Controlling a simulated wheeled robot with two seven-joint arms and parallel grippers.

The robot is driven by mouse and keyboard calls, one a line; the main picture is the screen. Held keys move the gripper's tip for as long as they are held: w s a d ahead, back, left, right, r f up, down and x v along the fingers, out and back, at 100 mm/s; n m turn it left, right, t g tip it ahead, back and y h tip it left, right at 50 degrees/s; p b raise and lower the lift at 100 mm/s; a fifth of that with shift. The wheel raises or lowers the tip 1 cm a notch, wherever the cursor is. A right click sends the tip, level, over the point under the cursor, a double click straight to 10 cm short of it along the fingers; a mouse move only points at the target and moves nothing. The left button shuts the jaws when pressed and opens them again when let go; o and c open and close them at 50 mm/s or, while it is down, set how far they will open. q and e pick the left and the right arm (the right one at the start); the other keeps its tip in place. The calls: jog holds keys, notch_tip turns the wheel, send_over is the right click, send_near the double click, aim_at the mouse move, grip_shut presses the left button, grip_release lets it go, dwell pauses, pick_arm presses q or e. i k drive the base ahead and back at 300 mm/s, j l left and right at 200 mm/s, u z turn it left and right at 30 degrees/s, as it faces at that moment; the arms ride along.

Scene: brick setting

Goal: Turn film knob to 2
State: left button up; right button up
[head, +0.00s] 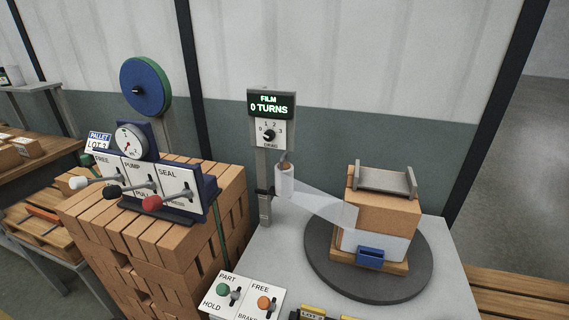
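The film knob (269,136) is a small dark dial on a white plate below the film display (268,105), on a grey post in the middle of the head view. The plate carries the marks 0, 1, 2 and 3 around the knob. The display reads "FILM 0 TURNS" in green. The knob is too small to tell clearly which mark it points at. Neither of my grippers shows in the head view.
A film roll (284,180) on the post feeds clear film to a brick pack (381,213) on a dark round turntable (320,262). A lever panel (150,185) with a gauge stands on stacked bricks at left. A switch box (242,297) sits at the front.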

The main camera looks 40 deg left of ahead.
aim_at(268, 136)
jog(key=j+u, duration=0.1)
jog(key=u, duration=0.3)
jog(key=j+u, duration=0.1)
jog(key=u, duration=0.25)
jog(key=j+u, duration=0.1)
jog(key=u, duration=0.3)
